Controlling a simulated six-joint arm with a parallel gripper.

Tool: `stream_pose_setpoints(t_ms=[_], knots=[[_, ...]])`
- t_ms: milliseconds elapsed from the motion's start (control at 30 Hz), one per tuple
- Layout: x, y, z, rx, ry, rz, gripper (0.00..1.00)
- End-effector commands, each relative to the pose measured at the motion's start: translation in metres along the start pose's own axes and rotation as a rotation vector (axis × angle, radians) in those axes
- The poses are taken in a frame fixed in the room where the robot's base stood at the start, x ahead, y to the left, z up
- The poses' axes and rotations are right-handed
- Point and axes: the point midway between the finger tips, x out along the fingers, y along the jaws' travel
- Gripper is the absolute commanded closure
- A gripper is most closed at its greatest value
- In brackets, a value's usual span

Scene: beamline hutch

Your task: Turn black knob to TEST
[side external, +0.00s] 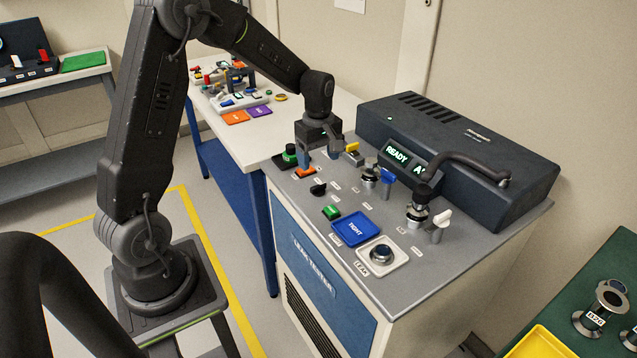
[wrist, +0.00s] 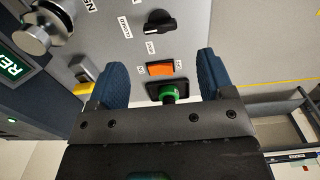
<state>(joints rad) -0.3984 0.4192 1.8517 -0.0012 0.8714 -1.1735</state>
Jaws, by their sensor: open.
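The black knob (side external: 318,188) sits on the grey top of the leak tester, in front of my gripper in the side view. In the wrist view the knob (wrist: 159,23) is near the top, its grip bar lying roughly across the picture. Small white labels surround it; I cannot read TEST for certain. My gripper (side external: 319,157) is open and empty above the panel. In the wrist view its blue fingers (wrist: 161,62) stand wide apart, either side of an orange switch (wrist: 160,69) and a green button (wrist: 167,92), with the knob beyond the fingertips.
A green switch (side external: 332,212), blue plate (side external: 356,231) and round port (side external: 381,254) lie nearer the panel front. Metal fittings (side external: 417,215) and a yellow-handled lever (side external: 352,148) stand nearby.

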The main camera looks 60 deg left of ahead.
Motion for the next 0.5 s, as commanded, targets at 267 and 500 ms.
stream_pose_setpoints(t_ms=[267,500], knots=[[0.055,0.000,0.000,0.002,-0.002,-0.002,0.26],[0.078,0.000,0.000,0.002,-0.001,0.001,0.26]])
